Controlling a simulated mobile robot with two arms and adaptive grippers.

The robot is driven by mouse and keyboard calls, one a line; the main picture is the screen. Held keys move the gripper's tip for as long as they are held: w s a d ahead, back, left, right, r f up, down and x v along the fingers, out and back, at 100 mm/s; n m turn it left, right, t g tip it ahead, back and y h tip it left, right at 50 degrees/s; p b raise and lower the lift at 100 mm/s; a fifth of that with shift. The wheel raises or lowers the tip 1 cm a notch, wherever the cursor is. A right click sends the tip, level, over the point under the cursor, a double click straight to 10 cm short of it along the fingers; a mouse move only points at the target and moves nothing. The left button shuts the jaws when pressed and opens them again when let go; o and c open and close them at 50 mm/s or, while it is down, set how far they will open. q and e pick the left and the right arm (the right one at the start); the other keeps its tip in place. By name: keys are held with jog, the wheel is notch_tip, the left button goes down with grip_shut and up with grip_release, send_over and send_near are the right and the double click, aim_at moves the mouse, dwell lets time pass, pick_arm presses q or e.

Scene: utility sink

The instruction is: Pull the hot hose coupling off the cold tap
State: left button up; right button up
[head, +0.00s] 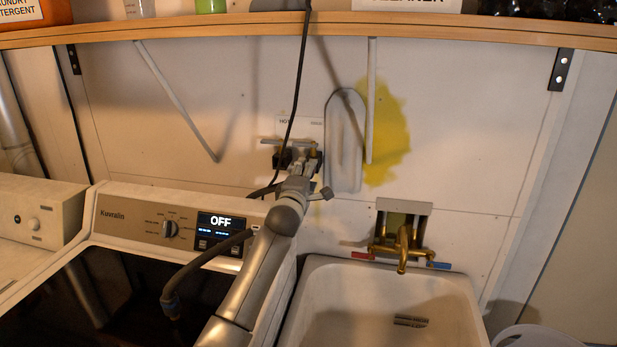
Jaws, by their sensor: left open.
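My left gripper (298,165) is open and reaches up to the wall box (312,125) behind the washer. The box carries a small label that seems to read "HOT" at its left. Dark fittings (283,157) show just left of the fingers, with a grey bar above them. The gripper covers much of the taps, so I cannot tell which coupling sits on which tap, or whether the fingers touch one. My right gripper is out of view.
The washer (135,222) with an "OFF" display stands below left. A white sink (385,310) with a brass faucet (403,247) stands at right. A black cord (297,90) hangs from the wooden shelf (400,26) past the gripper. A pale board-like piece (345,140) leans close right.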

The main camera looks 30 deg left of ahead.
pick_arm(q)
jog(key=shift+b+x, duration=0.5)
jog(key=shift+x, duration=0.7)
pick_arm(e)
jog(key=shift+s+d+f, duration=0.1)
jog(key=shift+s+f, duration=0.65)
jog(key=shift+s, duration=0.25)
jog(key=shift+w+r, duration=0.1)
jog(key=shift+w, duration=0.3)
pick_arm(q)
jog(key=shift+c, duration=0.3)
grip_shut()
jog(key=shift+r, duration=0.1)
jog(key=shift+d+p, duration=0.1)
jog(key=shift+p, duration=0.2)
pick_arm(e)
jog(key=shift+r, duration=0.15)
pick_arm(q)
jog(key=shift+s, duration=0.15)
jog(key=shift+p+v, duration=1.6)
jog(key=shift+v, duration=1.2)
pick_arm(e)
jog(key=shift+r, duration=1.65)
